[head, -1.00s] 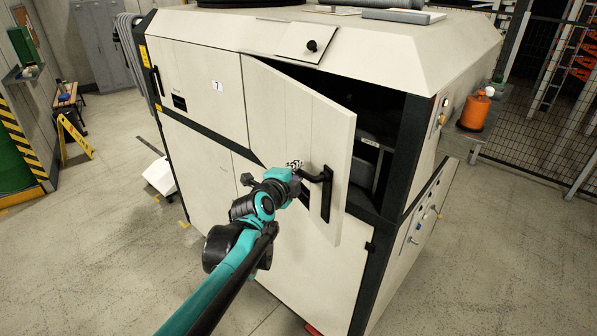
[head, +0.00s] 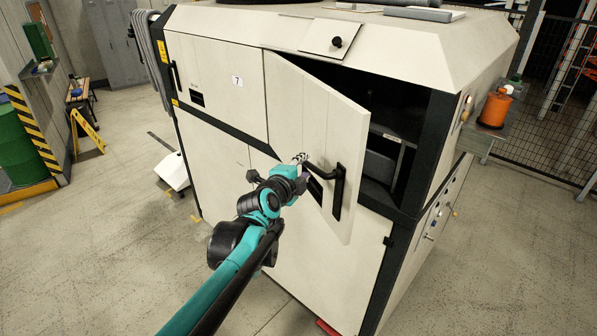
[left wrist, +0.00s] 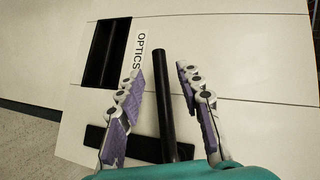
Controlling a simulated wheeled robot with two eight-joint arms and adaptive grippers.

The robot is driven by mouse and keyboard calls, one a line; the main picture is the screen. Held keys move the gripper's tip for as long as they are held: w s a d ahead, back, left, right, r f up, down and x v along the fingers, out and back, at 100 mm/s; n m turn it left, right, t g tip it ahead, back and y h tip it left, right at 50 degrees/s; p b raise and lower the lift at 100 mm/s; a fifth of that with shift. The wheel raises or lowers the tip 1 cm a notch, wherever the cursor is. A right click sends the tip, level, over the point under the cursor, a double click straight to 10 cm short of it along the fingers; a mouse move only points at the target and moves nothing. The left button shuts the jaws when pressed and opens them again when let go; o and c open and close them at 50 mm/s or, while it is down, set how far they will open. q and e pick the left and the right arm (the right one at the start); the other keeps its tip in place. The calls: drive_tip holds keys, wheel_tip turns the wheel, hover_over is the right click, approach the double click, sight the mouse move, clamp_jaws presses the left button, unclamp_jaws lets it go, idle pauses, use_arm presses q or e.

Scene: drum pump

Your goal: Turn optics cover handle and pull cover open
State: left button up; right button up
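The optics cover (head: 300,110) is a cream panel on the large machine, standing partly open with a dark gap along its right side. Its black handle (head: 338,190) has a lever that sticks out to the left. In the left wrist view the handle lever (left wrist: 166,100) runs between the two fingers of my left gripper (left wrist: 160,72), with visible gaps on both sides. A label reading OPTICS (left wrist: 140,49) is beside it. My left gripper (head: 301,160) is open at the lever's end in the head view. My right gripper is out of view.
The machine's dark interior (head: 405,115) shows behind the cover. A closed panel marked 7 (head: 215,85) is to the left. An orange container (head: 494,108) stands on a side shelf at right. The floor (head: 110,260) in front is clear.

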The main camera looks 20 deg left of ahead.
use_arm(q)
drive_tip(key=shift+s, duration=0.35)
drive_tip(key=v, duration=1.1)
drive_tip(key=shift+a, duration=0.3)
drive_tip(key=shift+s+r, duration=0.1)
drive_tip(key=shift+r, duration=0.05)
